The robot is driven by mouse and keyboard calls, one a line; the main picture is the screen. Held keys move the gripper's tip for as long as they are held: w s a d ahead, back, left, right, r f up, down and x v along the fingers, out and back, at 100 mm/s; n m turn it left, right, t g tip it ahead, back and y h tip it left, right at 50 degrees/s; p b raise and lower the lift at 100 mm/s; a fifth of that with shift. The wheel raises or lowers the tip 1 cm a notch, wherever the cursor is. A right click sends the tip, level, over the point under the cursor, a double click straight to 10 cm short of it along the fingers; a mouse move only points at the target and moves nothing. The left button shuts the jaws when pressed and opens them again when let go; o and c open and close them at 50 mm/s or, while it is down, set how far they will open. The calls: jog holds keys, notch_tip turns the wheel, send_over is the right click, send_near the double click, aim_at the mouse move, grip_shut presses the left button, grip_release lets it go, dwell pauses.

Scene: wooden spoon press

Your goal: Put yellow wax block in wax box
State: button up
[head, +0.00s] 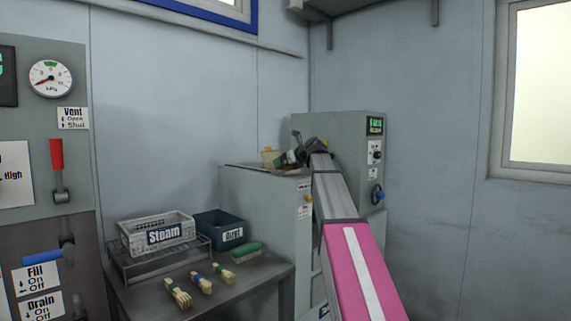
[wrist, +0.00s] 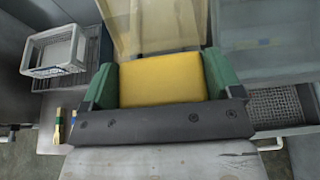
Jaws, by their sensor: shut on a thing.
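The yellow wax block (wrist: 163,80) sits between the two green finger pads of my gripper (wrist: 159,72) in the wrist view, touching both. My gripper is shut on it. Just beyond the block is a see-through, tan-yellow container (wrist: 150,28), which may be the wax box; no label on it is readable. In the head view my gripper (head: 288,158) is over the top of the grey machine cabinet, beside a pale yellowish object (head: 269,157) that looks like the same container. The block is too small to make out in the head view.
A control panel (head: 40,150) is at left.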

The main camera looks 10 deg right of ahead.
jog(key=shift+s+f, duration=0.1)
jog(key=shift+f, duration=0.5)
jog(key=o, duration=0.8)
jog(key=shift+f, duration=0.1)
jog(key=shift+r, duration=0.6)
jog(key=v, duration=1.2)
jog(key=shift+r, duration=0.2)
